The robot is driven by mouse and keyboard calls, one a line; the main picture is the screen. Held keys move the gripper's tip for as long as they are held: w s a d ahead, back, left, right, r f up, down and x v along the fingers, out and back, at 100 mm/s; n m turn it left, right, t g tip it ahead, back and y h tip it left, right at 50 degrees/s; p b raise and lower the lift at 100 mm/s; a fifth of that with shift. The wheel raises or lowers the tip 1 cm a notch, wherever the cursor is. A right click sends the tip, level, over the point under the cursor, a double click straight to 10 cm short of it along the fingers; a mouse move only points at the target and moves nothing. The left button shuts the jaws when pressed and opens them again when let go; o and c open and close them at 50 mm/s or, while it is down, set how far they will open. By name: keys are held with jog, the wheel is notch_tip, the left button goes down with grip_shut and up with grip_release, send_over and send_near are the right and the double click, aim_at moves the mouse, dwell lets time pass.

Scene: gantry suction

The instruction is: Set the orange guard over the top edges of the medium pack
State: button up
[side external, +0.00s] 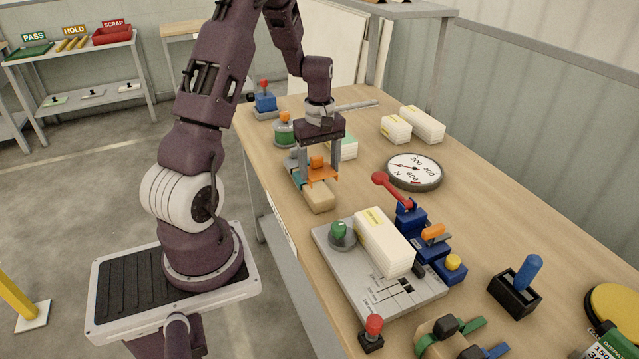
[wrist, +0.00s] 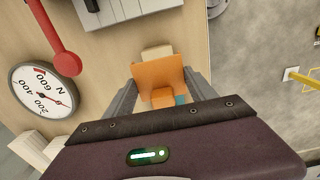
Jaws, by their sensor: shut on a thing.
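My gripper (side external: 316,176) is shut on the orange guard (side external: 321,173), a thin folded plate with a raised block on top. In the wrist view the orange guard (wrist: 158,72) sits between the two fingers of my gripper (wrist: 163,88). It is above a tan block (side external: 319,198); I cannot tell whether they touch. A white pack with a yellow label (side external: 384,240) lies on the grey fixture plate (side external: 340,268), apart from the guard, its top bare. It looks like the medium pack, but no readable label confirms this.
A round dial (side external: 414,171) lies right of my gripper. A red-knobbed lever (side external: 392,188) on blue clamps rises beside the pack. A green knob (side external: 340,232) stands at the plate's left. Other white packs (side external: 422,124) lie at the back right; another is partly hidden behind my gripper.

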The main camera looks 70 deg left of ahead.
jog(key=r, duration=0.3)
jog(key=shift+w+d+r, duration=0.1)
jog(key=shift+w+d, duration=0.05)
jog(key=shift+d, duration=0.05)
jog(key=shift+w+d+r, duration=0.2)
jog(key=shift+w+d, duration=0.05)
jog(key=shift+d, duration=0.25)
jog(key=shift+w+d+r, duration=0.2)
jog(key=shift+w+d, duration=0.05)
jog(key=shift+d, duration=0.2)
jog(key=w+d+r, duration=0.1)
jog(key=d, duration=0.8)
jog(key=w+d+r, duration=0.2)
jog(key=d, duration=0.7)
jog(key=shift+w+d, duration=0.15)
jog(key=shift+w, duration=0.15)
jog(key=shift+f, duration=0.1)
send_over(380, 227)
jog(key=shift+f, duration=2.8)
jog(key=shift+f, duration=1.6)
